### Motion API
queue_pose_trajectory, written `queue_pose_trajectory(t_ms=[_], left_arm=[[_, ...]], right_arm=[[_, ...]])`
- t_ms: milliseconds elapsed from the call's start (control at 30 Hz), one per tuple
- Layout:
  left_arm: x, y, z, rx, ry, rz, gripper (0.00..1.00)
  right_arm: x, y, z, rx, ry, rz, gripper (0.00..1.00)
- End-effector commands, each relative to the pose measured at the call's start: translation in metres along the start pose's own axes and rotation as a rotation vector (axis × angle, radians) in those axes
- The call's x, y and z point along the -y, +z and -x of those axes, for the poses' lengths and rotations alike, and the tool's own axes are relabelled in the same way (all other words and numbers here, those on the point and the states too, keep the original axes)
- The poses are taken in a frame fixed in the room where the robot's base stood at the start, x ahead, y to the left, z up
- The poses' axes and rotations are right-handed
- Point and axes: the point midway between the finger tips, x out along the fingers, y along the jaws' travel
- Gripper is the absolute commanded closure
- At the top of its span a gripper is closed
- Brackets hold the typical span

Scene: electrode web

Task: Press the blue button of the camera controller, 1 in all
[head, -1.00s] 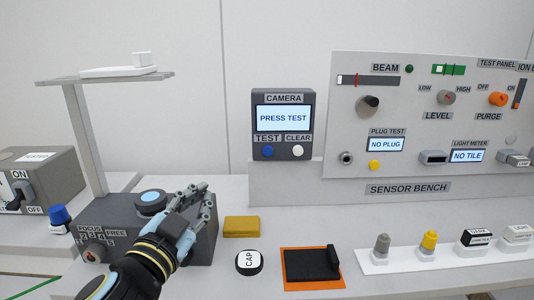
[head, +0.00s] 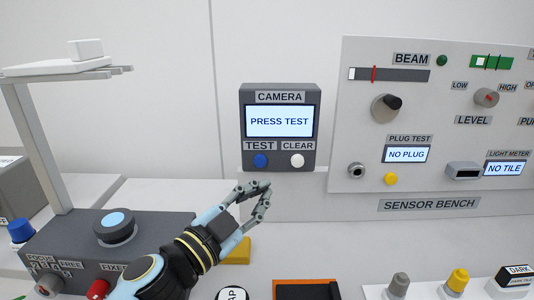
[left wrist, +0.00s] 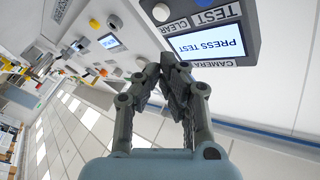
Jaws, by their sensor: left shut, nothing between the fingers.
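The camera controller (head: 280,104) is a dark grey box on the back ledge. Its screen reads "PRESS TEST". Its blue button (head: 260,160) sits under the TEST label, left of a white button (head: 297,160) under CLEAR. My left gripper (head: 264,188) is in front of and just below the controller, apart from both buttons. Its fingers are shut and empty. In the left wrist view the shut fingers (left wrist: 172,72) point toward the controller (left wrist: 225,35), which appears upside down. The blue button shows at the top edge there (left wrist: 206,3). My right gripper is not in view.
A sensor panel (head: 440,110) with knobs and screens stands right of the controller. A grey focus box (head: 70,240) with a stand is at left. A yellow block (head: 238,251), a cap (head: 232,294) and an orange-edged pad (head: 306,290) lie near my left arm.

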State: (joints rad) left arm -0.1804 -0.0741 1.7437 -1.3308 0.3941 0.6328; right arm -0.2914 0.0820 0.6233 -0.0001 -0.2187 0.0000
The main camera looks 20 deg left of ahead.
Motion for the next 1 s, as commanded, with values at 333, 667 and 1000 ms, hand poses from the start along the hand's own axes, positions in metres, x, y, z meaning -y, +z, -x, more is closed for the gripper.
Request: queue_pose_trajectory(t_ms=[333,667,1000], left_arm=[[0.0,0.0,0.0,0.001,0.0,0.0,1.0],[0.007,0.008,-0.013,0.0,-0.001,-0.003,1.0],[0.027,0.029,-0.051,0.001,-0.001,-0.003,1.0]], right_arm=[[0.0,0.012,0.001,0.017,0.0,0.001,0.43],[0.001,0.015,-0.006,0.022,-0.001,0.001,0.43],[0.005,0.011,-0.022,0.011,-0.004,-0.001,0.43]])
